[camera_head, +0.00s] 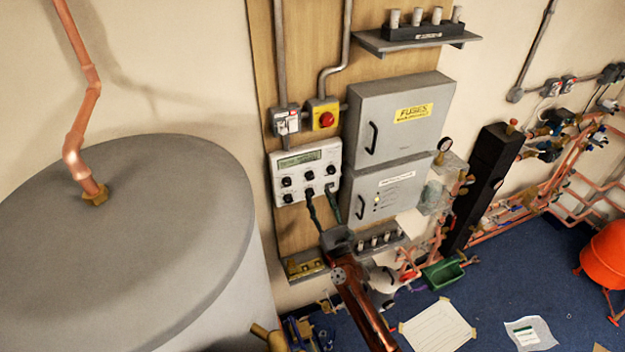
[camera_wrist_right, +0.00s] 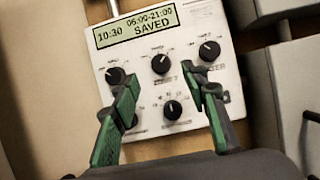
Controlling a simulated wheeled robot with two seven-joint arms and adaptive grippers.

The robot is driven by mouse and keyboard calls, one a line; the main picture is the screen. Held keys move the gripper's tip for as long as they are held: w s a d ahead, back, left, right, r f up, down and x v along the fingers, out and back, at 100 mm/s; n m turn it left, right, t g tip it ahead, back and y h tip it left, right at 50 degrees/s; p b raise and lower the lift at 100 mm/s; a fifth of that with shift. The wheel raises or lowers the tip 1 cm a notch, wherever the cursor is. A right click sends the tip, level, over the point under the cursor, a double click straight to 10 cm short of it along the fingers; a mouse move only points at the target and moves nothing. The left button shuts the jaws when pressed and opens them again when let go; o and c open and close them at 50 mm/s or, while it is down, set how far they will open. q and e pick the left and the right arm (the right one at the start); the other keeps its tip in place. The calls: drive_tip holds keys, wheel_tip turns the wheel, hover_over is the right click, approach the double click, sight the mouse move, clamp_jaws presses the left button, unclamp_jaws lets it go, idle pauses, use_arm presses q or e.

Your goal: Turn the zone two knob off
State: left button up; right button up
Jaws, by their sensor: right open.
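The white control panel (camera_head: 306,160) has a display and two rows of black knobs on the wall board. In the right wrist view, its display (camera_wrist_right: 137,25) reads 10:30, 06:00-21:00, SAVED. The upper row shows a left knob (camera_wrist_right: 115,76), a middle knob (camera_wrist_right: 160,64) and a right knob (camera_wrist_right: 209,50). A lower knob (camera_wrist_right: 172,110) shows between my fingers. The knob labels are too small to tell which is zone two. My right gripper (camera_head: 318,190) is open in front of the panel; its green-sided fingers (camera_wrist_right: 163,88) partly cover the lower row. My left gripper is out of view.
Grey fuse box (camera_head: 400,110) and a second grey box (camera_head: 384,190) stand close to the panel's right. A red button on a yellow box (camera_head: 324,114) is above it. A large grey tank (camera_head: 120,240) fills the left. A small shelf (camera_head: 305,262) sits below.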

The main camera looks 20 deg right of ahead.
sight(311, 178)
drive_tip(key=p+x, duration=0.1)
drive_tip(key=x, duration=0.4)
drive_tip(key=shift+w, duration=0.25)
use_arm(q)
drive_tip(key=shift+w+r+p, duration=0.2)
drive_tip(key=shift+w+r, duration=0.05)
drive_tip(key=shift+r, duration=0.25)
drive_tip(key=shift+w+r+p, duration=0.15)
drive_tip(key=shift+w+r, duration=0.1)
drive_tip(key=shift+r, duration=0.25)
use_arm(e)
drive_tip(key=shift+w+r, duration=0.2)
drive_tip(key=shift+w, duration=0.5)
drive_tip(key=shift+c, duration=0.3)
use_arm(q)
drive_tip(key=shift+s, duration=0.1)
use_arm(e)
clamp_jaws()
